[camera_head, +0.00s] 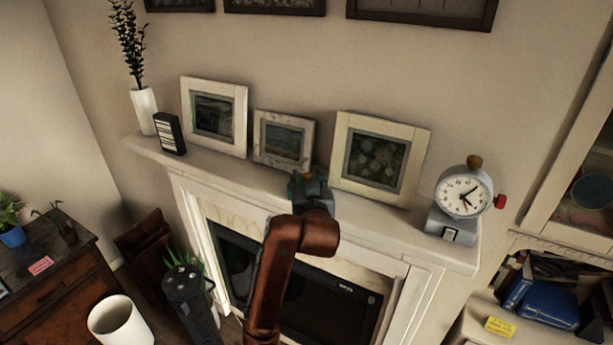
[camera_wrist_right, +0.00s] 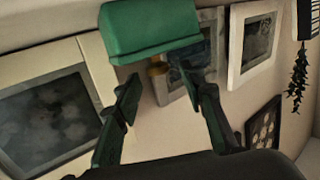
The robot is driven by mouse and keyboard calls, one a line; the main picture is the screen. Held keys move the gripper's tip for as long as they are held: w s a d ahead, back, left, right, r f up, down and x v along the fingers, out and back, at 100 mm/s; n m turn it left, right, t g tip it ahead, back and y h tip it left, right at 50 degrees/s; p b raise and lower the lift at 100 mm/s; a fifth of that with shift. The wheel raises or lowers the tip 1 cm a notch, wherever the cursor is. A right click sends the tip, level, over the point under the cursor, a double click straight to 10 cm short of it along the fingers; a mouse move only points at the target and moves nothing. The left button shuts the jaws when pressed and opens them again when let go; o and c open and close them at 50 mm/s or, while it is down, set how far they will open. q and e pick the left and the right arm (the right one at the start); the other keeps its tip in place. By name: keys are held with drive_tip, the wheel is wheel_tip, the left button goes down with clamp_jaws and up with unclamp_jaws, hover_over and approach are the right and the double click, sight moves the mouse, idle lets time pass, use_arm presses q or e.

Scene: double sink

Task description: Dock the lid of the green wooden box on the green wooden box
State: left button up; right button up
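A green wooden piece (camera_wrist_right: 150,30) with a small brass knob (camera_wrist_right: 157,69) fills the top middle of the right wrist view, which is turned upside down. I take it for the lid; I cannot tell whether a box is joined to it. My right gripper (camera_wrist_right: 159,86) is open, its green fingers apart on either side of the knob's line, with no contact visible. In the head view my right gripper (camera_head: 309,187) is at the mantel's middle, where green parts of gripper and lid are hard to separate. I see no separate green box. My left gripper is out of view.
The white mantel (camera_head: 240,174) carries several framed pictures (camera_head: 381,157), a white vase (camera_head: 144,110), a dark box (camera_head: 169,133) and a clock scale (camera_head: 461,200). The pictures stand close behind my right gripper. Bare mantel shows between the rightmost picture and the clock scale.

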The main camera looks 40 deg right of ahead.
drive_tip(key=v, duration=0.9)
drive_tip(key=shift+s+a, duration=0.15)
